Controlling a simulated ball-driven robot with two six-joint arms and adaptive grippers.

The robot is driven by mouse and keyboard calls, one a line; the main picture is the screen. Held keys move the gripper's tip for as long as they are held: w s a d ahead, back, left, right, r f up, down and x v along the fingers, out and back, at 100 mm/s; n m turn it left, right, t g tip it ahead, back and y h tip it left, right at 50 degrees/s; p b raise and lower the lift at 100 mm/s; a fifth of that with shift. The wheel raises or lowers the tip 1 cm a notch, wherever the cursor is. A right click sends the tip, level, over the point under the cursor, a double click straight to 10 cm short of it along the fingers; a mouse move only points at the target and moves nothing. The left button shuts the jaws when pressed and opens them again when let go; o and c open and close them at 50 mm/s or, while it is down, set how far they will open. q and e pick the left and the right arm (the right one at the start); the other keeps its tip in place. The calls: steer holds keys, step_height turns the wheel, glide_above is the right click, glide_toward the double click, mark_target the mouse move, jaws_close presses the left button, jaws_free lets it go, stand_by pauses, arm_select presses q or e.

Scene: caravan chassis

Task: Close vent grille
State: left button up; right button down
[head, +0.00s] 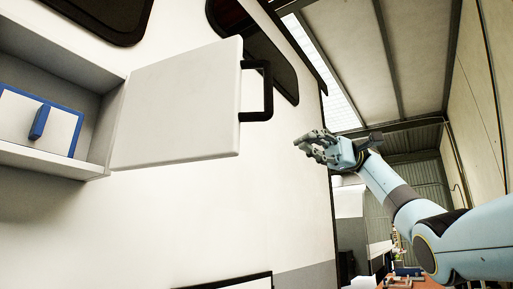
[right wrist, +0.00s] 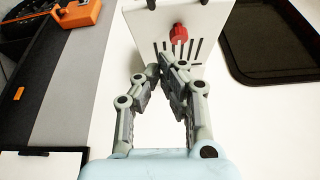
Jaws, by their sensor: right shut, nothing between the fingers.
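The vent grille (right wrist: 205,22) shows in the right wrist view as a white panel with dark slots and a red knob (right wrist: 179,34), standing out from the white wall at the top middle. I cannot pick it out in the head view. My right gripper (head: 303,143) is in front of the caravan's side wall in the head view. In the right wrist view my right gripper (right wrist: 168,68) is shut and empty, its fingertips overlapping the slotted lower part of the panel in the picture. Whether they touch it, I cannot tell. My left gripper is out of view.
A white cabinet door (head: 180,105) with a black handle (head: 265,90) stands open left of my right gripper. The open compartment holds a white box (head: 60,125) with blue trim. An orange case (right wrist: 62,20) shows at upper left in the wrist view.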

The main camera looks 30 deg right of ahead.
steer(key=s+a+r+p, duration=0.1)
steer(key=s+a+p, duration=0.1)
steer(key=a, duration=0.4)
steer(key=s+a+r+p, duration=0.2)
steer(key=a, duration=0.4)
steer(key=shift+s+a+n, duration=0.15)
steer(key=shift+a+n, duration=0.05)
steer(key=shift+n, duration=0.2)
steer(key=shift+s+f, duration=0.1)
steer(key=shift+f, duration=0.05)
